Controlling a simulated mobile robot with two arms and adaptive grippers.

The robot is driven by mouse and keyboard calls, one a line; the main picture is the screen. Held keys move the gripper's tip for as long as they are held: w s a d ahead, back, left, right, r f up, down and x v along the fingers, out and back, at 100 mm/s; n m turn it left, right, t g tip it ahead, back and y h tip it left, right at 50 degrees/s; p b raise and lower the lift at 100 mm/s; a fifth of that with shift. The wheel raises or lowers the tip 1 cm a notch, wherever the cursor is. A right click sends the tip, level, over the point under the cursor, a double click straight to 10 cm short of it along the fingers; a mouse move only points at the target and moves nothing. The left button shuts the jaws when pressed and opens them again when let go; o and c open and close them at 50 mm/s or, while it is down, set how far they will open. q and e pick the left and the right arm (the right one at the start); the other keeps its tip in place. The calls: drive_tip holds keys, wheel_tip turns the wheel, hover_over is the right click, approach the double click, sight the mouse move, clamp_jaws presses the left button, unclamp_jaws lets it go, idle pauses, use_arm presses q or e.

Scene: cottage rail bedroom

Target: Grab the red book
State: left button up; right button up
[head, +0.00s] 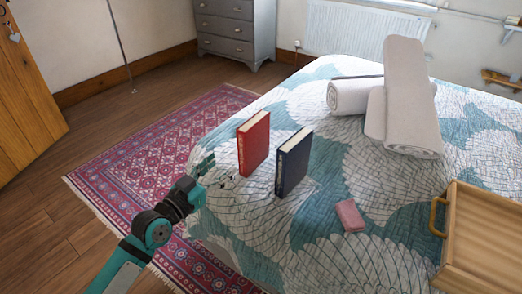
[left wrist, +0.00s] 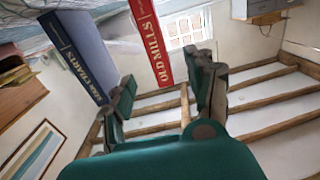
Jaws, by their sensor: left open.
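The red book (head: 254,144) stands upright on the bed, its spine toward my left arm. In the left wrist view the red book (left wrist: 151,40) shows its spine lettered "OLD MILLS", ahead of the gap between the fingers. My left gripper (head: 204,178) is open and empty at the bed's left edge, to the left of the red book and apart from it. In the left wrist view both fingers of my left gripper (left wrist: 163,92) are spread. My right gripper is not in view.
A dark blue book (head: 293,162) stands upright just right of the red one. A small pink object (head: 350,215) and a wooden tray (head: 447,225) lie farther right on the bed (head: 330,265). Rolled white towels (head: 410,100) lie behind. A patterned rug (head: 130,160) covers the floor.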

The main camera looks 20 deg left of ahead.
sight(240, 149)
use_arm(q)
drive_tip(key=x, duration=1)
drive_tip(key=shift+w+d+f+b, duration=0.15)
drive_tip(key=shift+w+d+b, duration=0.05)
drive_tip(key=shift+w+b, duration=0.15)
drive_tip(key=x, duration=0.4)
drive_tip(key=shift+w+d+f+b, duration=0.25)
drive_tip(key=shift+d+b, duration=0.05)
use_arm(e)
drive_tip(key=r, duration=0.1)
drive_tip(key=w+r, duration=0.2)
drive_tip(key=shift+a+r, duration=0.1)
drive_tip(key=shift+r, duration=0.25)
use_arm(q)
clamp_jaws()
drive_tip(key=shift+r, duration=0.1)
